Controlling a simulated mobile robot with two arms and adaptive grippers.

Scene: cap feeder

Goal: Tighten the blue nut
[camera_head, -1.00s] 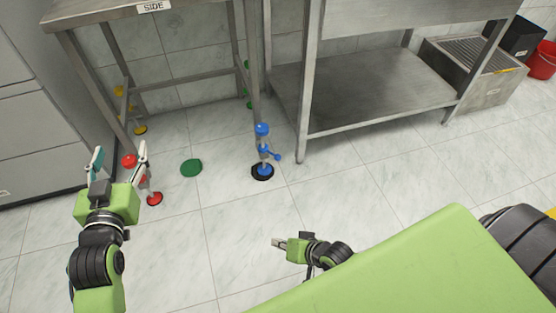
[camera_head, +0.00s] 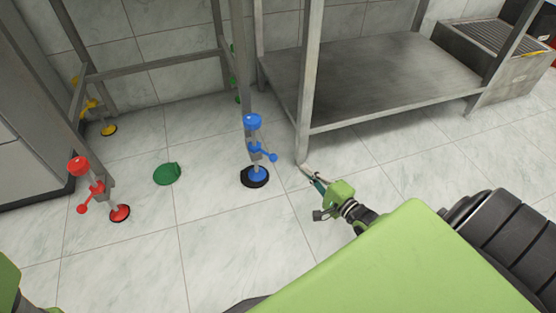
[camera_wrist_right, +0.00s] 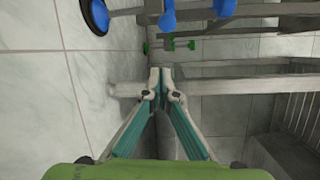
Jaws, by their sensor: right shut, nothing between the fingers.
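The blue nut (camera_head: 262,154), with a side handle and ball end, sits on a table leg between a blue cap (camera_head: 252,121) above and a blue foot (camera_head: 257,174) on a black pad below. My right gripper (camera_head: 312,174) is to the right of the blue nut, apart from it, low near the foot of the neighbouring table's leg. In the right wrist view its fingertips (camera_wrist_right: 161,76) are together and empty, and blue parts (camera_wrist_right: 167,18) show at the top edge. My left gripper is outside the head view; only a green part of that arm shows at the lower left.
Red leg parts (camera_head: 97,188) stand at the left and yellow ones (camera_head: 92,105) behind. A green disc (camera_head: 167,174) lies on the tiled floor. A steel table with a low shelf (camera_head: 390,80) stands right of the blue leg. Floor in front of the blue foot is clear.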

